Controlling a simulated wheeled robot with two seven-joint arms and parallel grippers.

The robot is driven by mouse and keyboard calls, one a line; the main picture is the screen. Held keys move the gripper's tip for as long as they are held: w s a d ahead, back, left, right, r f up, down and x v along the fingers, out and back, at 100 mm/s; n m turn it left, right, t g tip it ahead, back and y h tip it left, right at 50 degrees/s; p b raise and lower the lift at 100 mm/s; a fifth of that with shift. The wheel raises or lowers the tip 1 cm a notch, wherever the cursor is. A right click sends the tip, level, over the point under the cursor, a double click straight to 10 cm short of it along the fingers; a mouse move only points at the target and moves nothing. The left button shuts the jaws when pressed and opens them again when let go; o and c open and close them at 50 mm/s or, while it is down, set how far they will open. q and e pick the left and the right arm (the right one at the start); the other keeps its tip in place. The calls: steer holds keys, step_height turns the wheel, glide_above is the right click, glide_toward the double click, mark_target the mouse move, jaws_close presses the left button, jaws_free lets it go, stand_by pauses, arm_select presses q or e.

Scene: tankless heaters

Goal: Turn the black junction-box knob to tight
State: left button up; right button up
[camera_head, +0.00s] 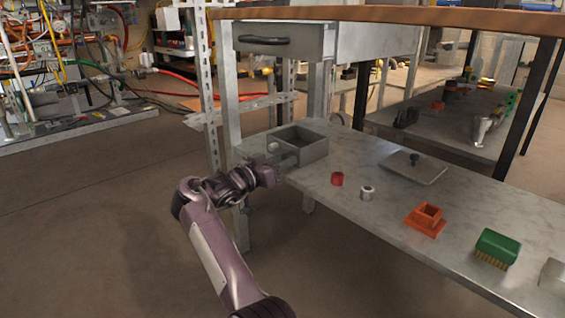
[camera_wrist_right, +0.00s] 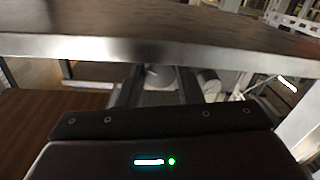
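A grey open-topped metal box (camera_head: 314,149) stands at the left end of the grey bench. A flat grey plate (camera_head: 430,173) lies further right on the bench, with a small black knob (camera_head: 414,157) standing up from it. My right gripper (camera_head: 284,160) is at the bench's left edge, right beside the near left side of the box. A small pale round part (camera_head: 273,147) shows by its fingers. In the right wrist view the gripper (camera_wrist_right: 160,82) is below the bench edge, partly hidden and dark, so its opening is unclear. My left gripper is not in view.
A drawer (camera_head: 285,40) with a black handle hangs above the box. The floor at left is clear.

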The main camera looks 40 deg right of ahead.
steer(key=c, duration=0.5)
steer(key=shift+o, duration=0.2)
steer(key=shift+r+m+p, duration=0.1)
steer(key=shift+m+p, duration=0.4)
steer(key=shift+m, duration=0.9)
steer(key=m, duration=0.3)
steer(key=o, duration=1)
steer(key=shift+c, duration=0.2)
